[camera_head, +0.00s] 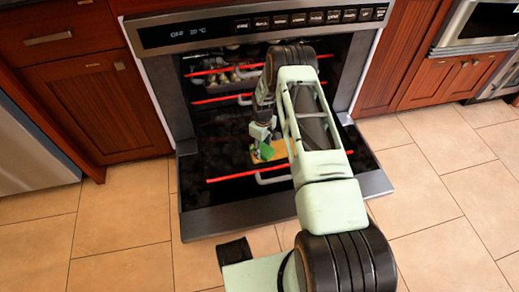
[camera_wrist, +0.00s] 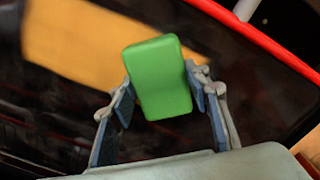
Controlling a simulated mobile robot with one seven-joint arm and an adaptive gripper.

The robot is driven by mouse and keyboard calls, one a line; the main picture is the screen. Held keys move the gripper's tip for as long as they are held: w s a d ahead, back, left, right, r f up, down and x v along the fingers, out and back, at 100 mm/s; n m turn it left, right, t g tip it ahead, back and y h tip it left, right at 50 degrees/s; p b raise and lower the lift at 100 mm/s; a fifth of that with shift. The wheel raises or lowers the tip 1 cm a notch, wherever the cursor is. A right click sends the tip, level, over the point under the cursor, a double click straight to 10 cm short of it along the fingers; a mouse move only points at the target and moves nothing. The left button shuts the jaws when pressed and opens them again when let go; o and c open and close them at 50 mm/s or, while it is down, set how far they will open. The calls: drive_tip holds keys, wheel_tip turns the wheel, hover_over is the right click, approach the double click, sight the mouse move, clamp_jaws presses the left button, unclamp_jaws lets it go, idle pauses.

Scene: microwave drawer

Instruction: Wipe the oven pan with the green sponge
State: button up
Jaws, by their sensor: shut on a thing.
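The green sponge (camera_wrist: 158,78) is held between the two fingers of my gripper (camera_wrist: 160,92) in the wrist view. In the head view the sponge (camera_head: 266,152) shows small below my gripper (camera_head: 263,136), inside the open oven. Under it lies a flat orange-yellow patch or piece (camera_wrist: 95,42), also in the head view (camera_head: 281,150). It is on a dark, glossy surface with a red front edge (camera_head: 232,178), which seems to be the oven pan. I cannot tell whether the sponge touches the surface below it.
The oven door (camera_head: 225,220) is folded down flat in front. Two higher levels with red front bars (camera_head: 215,99) sit above, the upper one holding several small items (camera_head: 236,77). Wooden cabinets (camera_head: 98,102) flank the oven. Tiled floor (camera_head: 122,225) lies open to both sides.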

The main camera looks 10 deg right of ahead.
sight(270, 147)
drive_tip(key=shift+d+f, duration=0.15)
drive_tip(key=shift+d, duration=8.25)
drive_tip(key=shift+s+a, duration=0.1)
drive_tip(key=shift+a, duration=7.1)
drive_tip(key=shift+a, duration=3.3)
drive_tip(key=shift+w, duration=0.75)
drive_tip(key=shift+s+d+f, duration=0.1)
drive_tip(key=shift+d, duration=1.95)
drive_tip(key=shift+s+d+f, duration=0.1)
drive_tip(key=shift+d, duration=1.95)
drive_tip(key=shift+d+r, duration=0.1)
drive_tip(key=shift+d, duration=1.45)
